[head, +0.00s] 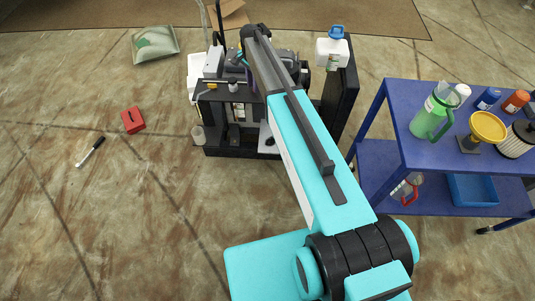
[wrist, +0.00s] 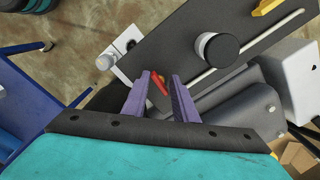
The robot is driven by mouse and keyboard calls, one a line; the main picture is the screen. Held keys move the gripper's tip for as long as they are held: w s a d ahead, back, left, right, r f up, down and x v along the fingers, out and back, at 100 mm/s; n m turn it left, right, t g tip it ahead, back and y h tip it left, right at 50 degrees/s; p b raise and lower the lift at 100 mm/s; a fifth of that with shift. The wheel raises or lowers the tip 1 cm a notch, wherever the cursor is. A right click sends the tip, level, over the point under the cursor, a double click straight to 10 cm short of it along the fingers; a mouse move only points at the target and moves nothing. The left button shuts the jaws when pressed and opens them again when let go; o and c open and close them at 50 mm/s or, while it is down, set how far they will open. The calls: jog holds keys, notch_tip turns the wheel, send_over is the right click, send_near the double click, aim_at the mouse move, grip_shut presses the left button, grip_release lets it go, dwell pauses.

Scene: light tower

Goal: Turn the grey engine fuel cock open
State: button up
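In the wrist view my gripper (wrist: 164,80) has its two purple fingers apart. A small red-orange lever-like piece (wrist: 159,86) shows between them, close to the left finger; I cannot tell whether it touches. It may be part of the fuel cock, but no grey cock body is clear there. A dark grey plate (wrist: 185,48) lies just beyond the fingertips. In the head view the dark machine (head: 238,138) stands at the top centre, and my arm hides part of it and most of my gripper.
In the wrist view a round black-topped knob (wrist: 217,48) and a white bracket (wrist: 122,48) are close to the fingers. The left floor holds a red box (head: 133,120).

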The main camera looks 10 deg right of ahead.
jog(key=shift+w+m+p, duration=0.15)
jog(key=shift+m+p, duration=0.3)
jog(key=shift+m, duration=1.75)
jog(key=shift+w+m+p, duration=0.15)
jog(key=shift+m+p, duration=0.35)
jog(key=shift+m, duration=1.4)
jog(key=shift+r, duration=0.15)
notch_tip(320, 180, up, 13)
jog(key=b, duration=0.2)
jog(key=s+f+n+b, duration=0.3)
jog(key=s+f, duration=0.5)
jog(key=f, duration=0.3)
jog(key=s+f+n+g+b, duration=0.1)
jog(key=s+f+n+b, duration=0.3)
jog(key=s+f, duration=0.4)
jog(key=s+f+n+g+b, duration=0.1)
jog(key=s+f+n+b, duration=0.3)
jog(key=s+f, duration=0.4)
notch_tip(320, 180, down, 7)
jog(key=shift+s+d+f+n, duration=0.1)
jog(key=shift+s+d+n, duration=0.1)
jog(key=shift+s+n, duration=0.25)
jog(key=shift+w, duration=0.1)
